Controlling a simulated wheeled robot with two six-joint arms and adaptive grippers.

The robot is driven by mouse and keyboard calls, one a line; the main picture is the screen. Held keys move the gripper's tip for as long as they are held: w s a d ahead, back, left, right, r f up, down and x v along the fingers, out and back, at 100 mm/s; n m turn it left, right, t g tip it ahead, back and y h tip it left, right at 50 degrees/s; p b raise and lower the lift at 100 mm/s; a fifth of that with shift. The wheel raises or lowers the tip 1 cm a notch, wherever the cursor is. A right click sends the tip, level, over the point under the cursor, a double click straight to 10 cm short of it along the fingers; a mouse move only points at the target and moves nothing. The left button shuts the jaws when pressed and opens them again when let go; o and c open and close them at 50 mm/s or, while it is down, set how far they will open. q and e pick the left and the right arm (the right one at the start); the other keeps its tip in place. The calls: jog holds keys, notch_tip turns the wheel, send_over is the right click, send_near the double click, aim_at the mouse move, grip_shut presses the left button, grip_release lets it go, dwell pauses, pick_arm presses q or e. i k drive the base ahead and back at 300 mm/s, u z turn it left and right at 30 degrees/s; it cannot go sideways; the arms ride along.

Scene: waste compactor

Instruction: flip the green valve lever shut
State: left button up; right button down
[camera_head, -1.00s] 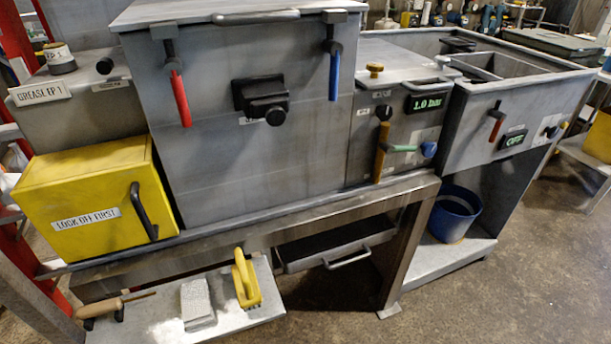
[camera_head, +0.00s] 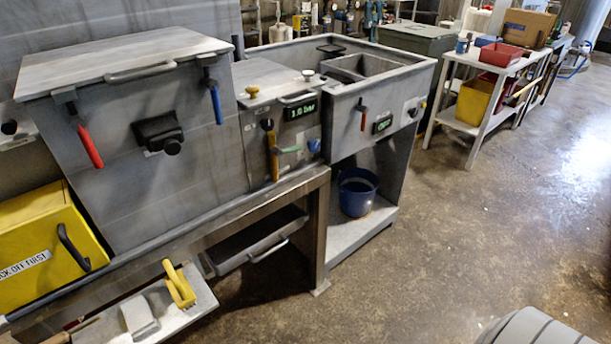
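The green valve lever (camera_head: 289,149) is on the front of the grey panel (camera_head: 257,126) between the large grey compactor box (camera_head: 130,140) and the open basin unit. It sticks out roughly level to the right from beside an upright yellow handle (camera_head: 273,163). A blue knob (camera_head: 314,145) is just to its right, and a green-lit display (camera_head: 301,110) reading about 1.0 bar is above it. Neither of my grippers is in view.
A blue bucket (camera_head: 357,191) stands on the low shelf under the basin unit (camera_head: 391,106). A lower shelf (camera_head: 184,318) holds a yellow-handled brush (camera_head: 179,285) and a pale block (camera_head: 139,318). A white table (camera_head: 477,117) with bins is at the right. The concrete floor ahead is clear.

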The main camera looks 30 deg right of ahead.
aim_at(277, 151)
jog(key=z, duration=1.1)
jog(key=i, duration=0.5)
jog(key=u, duration=1.4)
